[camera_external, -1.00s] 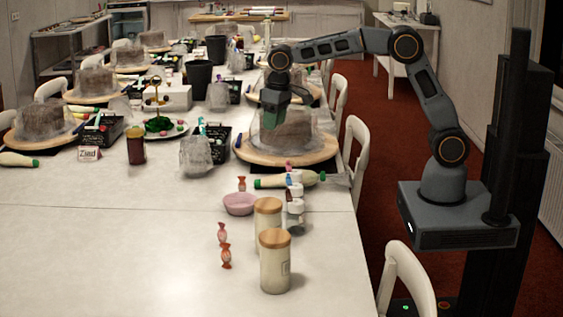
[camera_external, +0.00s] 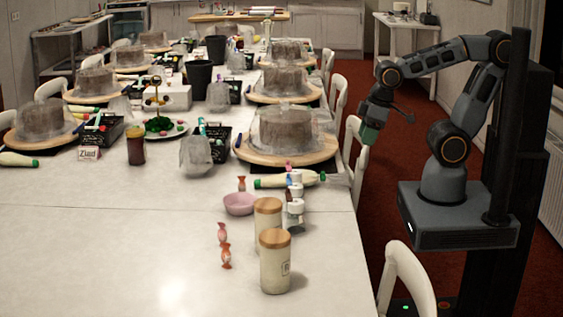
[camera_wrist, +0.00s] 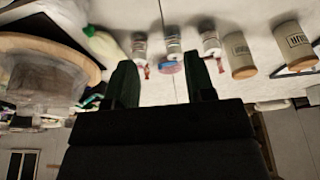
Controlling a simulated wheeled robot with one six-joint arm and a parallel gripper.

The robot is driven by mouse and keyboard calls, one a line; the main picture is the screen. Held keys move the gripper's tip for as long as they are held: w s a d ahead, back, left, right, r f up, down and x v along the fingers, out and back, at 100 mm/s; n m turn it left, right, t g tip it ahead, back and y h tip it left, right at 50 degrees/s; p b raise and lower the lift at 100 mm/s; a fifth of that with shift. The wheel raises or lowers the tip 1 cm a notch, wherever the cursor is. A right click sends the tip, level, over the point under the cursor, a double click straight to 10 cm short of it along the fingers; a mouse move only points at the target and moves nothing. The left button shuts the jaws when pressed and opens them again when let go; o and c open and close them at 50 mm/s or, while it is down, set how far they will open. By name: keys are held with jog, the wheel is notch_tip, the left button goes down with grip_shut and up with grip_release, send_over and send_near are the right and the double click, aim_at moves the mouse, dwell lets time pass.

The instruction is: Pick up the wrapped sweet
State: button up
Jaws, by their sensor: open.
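Three wrapped sweets in orange-red wrappers lie on the white table in the external view: one (camera_external: 241,184) behind the pink bowl, one (camera_external: 222,235) left of the jars, and one (camera_external: 226,257) just in front of that. In the wrist view, small reddish bits (camera_wrist: 147,71) near the fingers may be sweets, but I cannot tell which. My gripper (camera_external: 369,134) is off the table's right side, beside a white chair and well away from the sweets. Its two green fingers (camera_wrist: 158,64) are apart, with nothing held between them.
A covered cake on a turntable (camera_external: 245,150) is behind. White chairs (camera_external: 357,170) line the right edge. The front-left table is clear.

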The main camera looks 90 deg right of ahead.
jog(key=shift+o, duration=0.5)
notch_tip(320, 180, up, 4)
jog(key=p, duration=0.3)
jog(key=shift+f, duration=0.35)
jog(key=shift+f, duration=0.1)
